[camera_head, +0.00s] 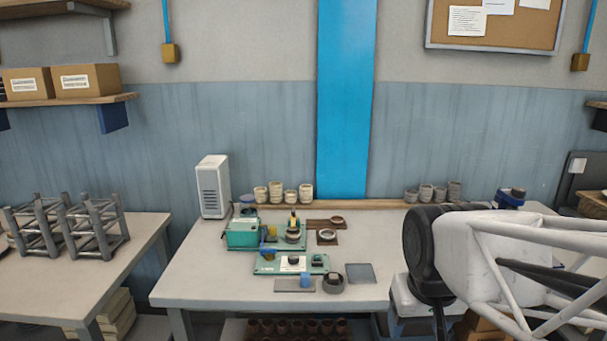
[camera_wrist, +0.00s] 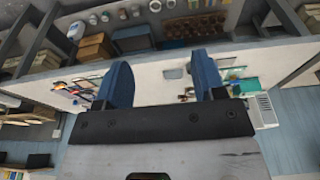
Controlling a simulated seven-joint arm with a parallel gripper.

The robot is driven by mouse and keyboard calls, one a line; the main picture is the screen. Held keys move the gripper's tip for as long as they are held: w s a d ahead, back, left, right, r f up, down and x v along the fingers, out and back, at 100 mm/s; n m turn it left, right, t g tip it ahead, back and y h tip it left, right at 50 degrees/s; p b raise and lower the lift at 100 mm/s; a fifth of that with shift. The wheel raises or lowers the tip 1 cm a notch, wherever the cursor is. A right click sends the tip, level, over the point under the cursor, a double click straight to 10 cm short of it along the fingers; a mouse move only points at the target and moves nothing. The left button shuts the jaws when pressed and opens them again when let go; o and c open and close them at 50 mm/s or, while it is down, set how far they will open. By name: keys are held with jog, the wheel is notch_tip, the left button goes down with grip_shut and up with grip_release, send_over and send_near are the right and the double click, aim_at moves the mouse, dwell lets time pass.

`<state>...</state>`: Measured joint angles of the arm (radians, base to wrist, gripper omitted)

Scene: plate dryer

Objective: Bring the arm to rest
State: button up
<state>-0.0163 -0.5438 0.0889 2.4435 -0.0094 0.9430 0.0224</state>
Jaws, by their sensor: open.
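My arm (camera_head: 490,255) reaches in from the right edge of the head view, white with a black joint, over the right part of the workbench (camera_head: 210,270). My gripper is not visible in the head view. In the wrist view my gripper (camera_wrist: 163,88) shows two blue fingers set wide apart, with nothing between them. It is held clear above the bench, which appears beyond the fingers.
A green device (camera_head: 243,233), a green plate unit (camera_head: 290,263) and a dark cup (camera_head: 333,283) stand mid-bench. A white box (camera_head: 213,186) stands back left. Grey racks (camera_head: 92,225) sit on the left table. Bare bench lies at front left.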

jog(key=s, duration=0.1)
jog(key=s+f, duration=0.1)
jog(key=s, duration=0.3)
jog(key=shift+s+d+f, duration=0.15)
jog(key=shift+d+f, duration=0.2)
jog(key=shift+d, duration=0.05)
dwell(0.8)
